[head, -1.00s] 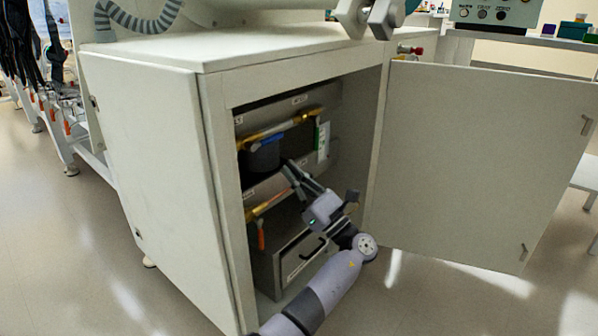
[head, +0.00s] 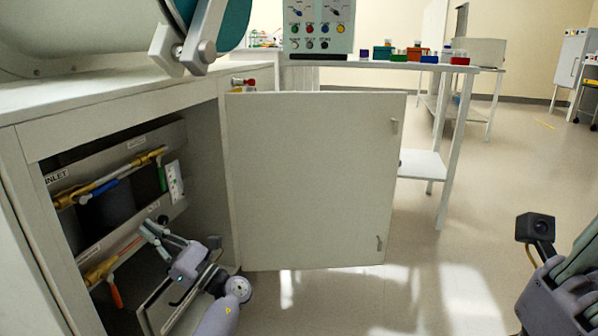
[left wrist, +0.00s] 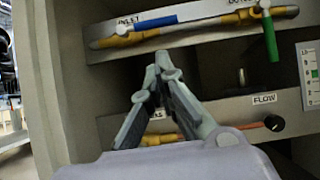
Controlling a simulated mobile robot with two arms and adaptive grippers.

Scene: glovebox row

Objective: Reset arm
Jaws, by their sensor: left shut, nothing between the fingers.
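My left gripper (head: 150,228) is inside the open cabinet under the glovebox, in front of the valve panels. In the left wrist view its grey fingers (left wrist: 162,68) meet at the tips, shut and empty. They point at the gap below the upper pipe. My right gripper (head: 578,268) shows only in part at the right edge of the head view. Its fingertips are cut off, so its jaws cannot be judged.
The upper pipe has a blue handle (left wrist: 147,24) and a green handle (left wrist: 269,36). An orange handle (head: 115,292) hangs on the lower pipe. The cabinet door (head: 310,180) stands open to the right. A bench with colored boxes (head: 430,57) is behind; open floor lies right.

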